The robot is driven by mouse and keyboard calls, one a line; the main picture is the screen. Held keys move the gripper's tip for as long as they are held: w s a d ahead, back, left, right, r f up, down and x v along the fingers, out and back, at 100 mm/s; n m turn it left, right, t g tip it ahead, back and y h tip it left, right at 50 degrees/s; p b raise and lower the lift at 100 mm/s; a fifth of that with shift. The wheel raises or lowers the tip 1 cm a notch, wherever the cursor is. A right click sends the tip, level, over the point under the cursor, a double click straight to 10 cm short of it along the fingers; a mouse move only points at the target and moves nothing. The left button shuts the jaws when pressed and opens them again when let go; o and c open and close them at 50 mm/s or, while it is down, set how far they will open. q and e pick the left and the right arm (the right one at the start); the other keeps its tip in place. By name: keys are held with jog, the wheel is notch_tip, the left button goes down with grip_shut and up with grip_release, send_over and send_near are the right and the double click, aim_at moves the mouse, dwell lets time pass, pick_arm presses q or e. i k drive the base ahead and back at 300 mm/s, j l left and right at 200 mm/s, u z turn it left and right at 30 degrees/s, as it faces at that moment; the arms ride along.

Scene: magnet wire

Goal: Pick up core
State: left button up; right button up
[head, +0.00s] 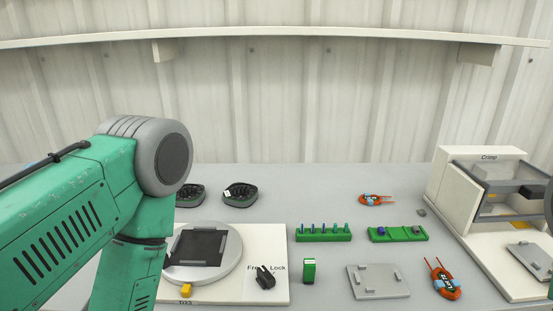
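Two dark round ring-shaped parts that look like the cores stand at the back of the table. One core (240,195) is in full view with a small white label. The other core (190,195) is partly hidden behind my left arm. My green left arm comes in from the left and bends down past the bottom edge, so its gripper is out of view. Only slivers of my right arm show at the right edge, and its gripper is not visible.
A round turntable (233,262) with a black square plate sits on a white board (275,240). Green racks (323,237) (398,234), a green block (309,271), a grey plate (378,282) and orange coils (375,199) (445,281) lie rightward. A Crimp machine (475,190) stands right.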

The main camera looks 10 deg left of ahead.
aim_at(197, 192)
jog(key=u, duration=1.25)
